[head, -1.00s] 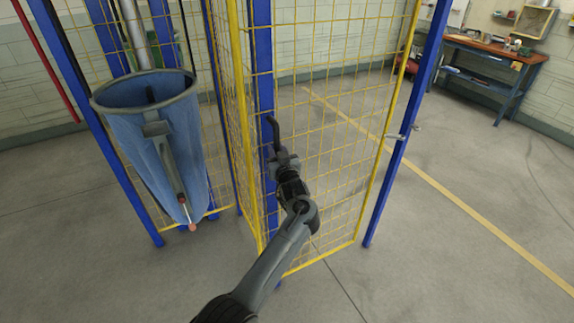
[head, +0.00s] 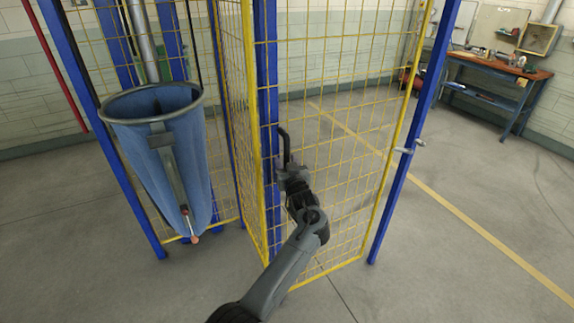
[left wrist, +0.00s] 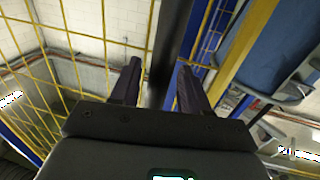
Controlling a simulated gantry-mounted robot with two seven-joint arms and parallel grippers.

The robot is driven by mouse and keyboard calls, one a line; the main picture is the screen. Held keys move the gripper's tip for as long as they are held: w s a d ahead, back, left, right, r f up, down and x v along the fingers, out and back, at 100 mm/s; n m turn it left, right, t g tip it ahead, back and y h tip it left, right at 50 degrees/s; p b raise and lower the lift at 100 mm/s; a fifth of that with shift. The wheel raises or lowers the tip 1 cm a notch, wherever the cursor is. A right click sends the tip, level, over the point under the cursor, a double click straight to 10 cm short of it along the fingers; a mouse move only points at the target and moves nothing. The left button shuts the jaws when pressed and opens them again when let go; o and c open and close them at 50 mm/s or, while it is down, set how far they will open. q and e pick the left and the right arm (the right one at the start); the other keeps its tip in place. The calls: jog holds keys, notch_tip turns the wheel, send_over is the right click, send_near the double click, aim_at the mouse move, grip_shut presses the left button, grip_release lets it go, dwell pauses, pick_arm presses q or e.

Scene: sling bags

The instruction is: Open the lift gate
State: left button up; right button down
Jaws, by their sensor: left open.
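The lift gate (head: 340,150) is a yellow-framed mesh panel between blue posts, its right edge beside the right post. A dark upright handle (head: 287,143) with a bent top stands at its left side. A grey latch-like piece (head: 406,150) shows at the right edge. My left gripper (head: 287,167) is at the lower part of the handle. In the left wrist view its fingers (left wrist: 158,70) are apart, with a dark bar (left wrist: 167,40), seemingly the handle, running between or just beyond them. Whether they touch it I cannot tell. My right gripper is not in view.
A blue sling bag (head: 160,150) with a grey rim hangs left of the gate, in front of another mesh side. A workbench (head: 495,70) with small items stands at the back right. The floor (head: 450,240) right of the gate is clear.

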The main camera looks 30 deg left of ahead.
pick_arm(q)
jog(key=shift+s+d, duration=0.1)
jog(key=p+v, duration=0.1)
jog(key=v, duration=0.9)
jog(key=shift+s+d, duration=0.2)
jog(key=shift+s, duration=0.05)
